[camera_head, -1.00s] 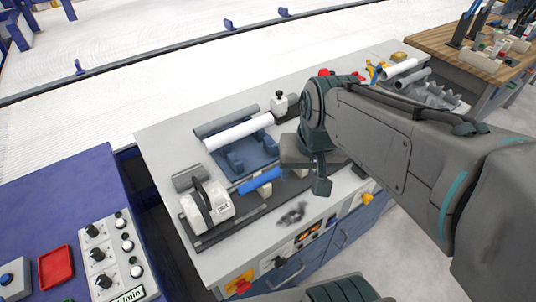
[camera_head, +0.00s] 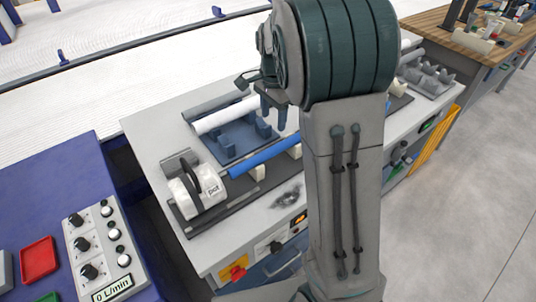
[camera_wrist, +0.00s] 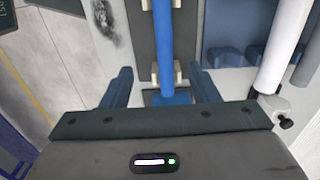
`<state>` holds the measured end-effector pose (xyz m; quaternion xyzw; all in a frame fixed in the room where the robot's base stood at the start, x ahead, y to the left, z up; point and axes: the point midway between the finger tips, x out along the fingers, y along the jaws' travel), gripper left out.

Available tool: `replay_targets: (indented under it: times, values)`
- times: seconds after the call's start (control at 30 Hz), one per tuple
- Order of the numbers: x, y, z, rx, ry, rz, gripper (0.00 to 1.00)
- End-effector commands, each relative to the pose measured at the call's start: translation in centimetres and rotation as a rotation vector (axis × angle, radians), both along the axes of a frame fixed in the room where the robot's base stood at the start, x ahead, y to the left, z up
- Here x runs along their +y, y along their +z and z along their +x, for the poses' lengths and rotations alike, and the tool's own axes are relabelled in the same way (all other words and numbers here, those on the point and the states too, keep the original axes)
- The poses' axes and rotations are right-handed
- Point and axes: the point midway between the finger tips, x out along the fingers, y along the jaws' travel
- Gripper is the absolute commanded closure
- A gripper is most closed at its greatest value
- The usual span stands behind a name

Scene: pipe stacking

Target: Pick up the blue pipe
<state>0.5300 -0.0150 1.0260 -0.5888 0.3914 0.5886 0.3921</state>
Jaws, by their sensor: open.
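The blue pipe (camera_head: 265,157) lies on cream supports along the dark rail of the bench machine. Its left end meets the white machine head (camera_head: 197,188); my arm hides its right end in the head view. In the wrist view the blue pipe (camera_wrist: 164,40) runs upright in the picture, between my two spread fingers. My gripper (camera_wrist: 161,70) is open and empty, with a finger on each side of the pipe's line and apart from it. In the head view my gripper (camera_head: 256,88) shows above the bench, partly hidden by my arm.
A white pipe (camera_head: 222,116) and a grey pipe rest on a blue rack (camera_head: 232,143) behind the blue pipe. A black-topped valve (camera_wrist: 285,122) stands beside the white pipe. A blue control console (camera_head: 95,165) stands left of the bench. Clear floor lies at right.

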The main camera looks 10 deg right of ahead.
Motion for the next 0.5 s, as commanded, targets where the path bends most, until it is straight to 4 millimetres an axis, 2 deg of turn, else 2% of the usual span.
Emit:
replay_targets:
  times: [0.3,0.5]
  values:
    - [0.0,-5.6,0.1,0.006,-0.006,-0.001,0.45]
    - [0.1,-8.1,0.1,0.003,-0.005,-0.001,0.45]
